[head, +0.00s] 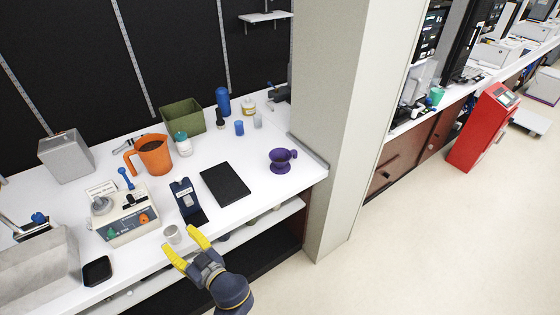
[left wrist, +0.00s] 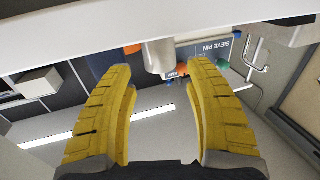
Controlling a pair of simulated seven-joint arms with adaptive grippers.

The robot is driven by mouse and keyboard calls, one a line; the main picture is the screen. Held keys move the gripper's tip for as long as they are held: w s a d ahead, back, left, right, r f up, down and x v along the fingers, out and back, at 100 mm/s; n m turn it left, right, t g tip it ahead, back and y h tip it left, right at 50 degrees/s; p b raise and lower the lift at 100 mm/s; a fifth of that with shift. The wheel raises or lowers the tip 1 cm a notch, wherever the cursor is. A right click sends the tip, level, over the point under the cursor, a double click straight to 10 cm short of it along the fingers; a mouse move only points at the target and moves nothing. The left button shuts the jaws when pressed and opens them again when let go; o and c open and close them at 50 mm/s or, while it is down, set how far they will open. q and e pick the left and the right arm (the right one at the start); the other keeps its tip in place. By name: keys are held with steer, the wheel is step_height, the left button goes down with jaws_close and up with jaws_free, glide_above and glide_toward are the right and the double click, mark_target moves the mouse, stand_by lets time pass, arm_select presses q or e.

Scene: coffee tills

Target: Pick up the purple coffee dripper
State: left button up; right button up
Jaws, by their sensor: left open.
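The purple coffee dripper (head: 280,160) stands upright near the right end of the white counter, its handle toward the right. My left gripper (head: 184,244) has yellow fingers. They are spread apart at the counter's front edge, on either side of a small grey-white cup (head: 172,234) in the head view. The gripper is well to the left of and nearer than the dripper. In the left wrist view the yellow fingers (left wrist: 160,75) are open, with a pale cup (left wrist: 158,58) beyond their tips. The dripper is not visible in that view. My right gripper is not in view.
A black flat pad (head: 225,184) and a dark blue device (head: 186,200) lie between gripper and dripper. An orange pitcher (head: 151,157) and a green bin (head: 182,117) stand behind. A pale pillar (head: 340,120) rises right of the dripper. White counter around the dripper is clear.

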arm_select(q)
steer(key=shift+o, duration=0.6)
steer(key=o, duration=0.9)
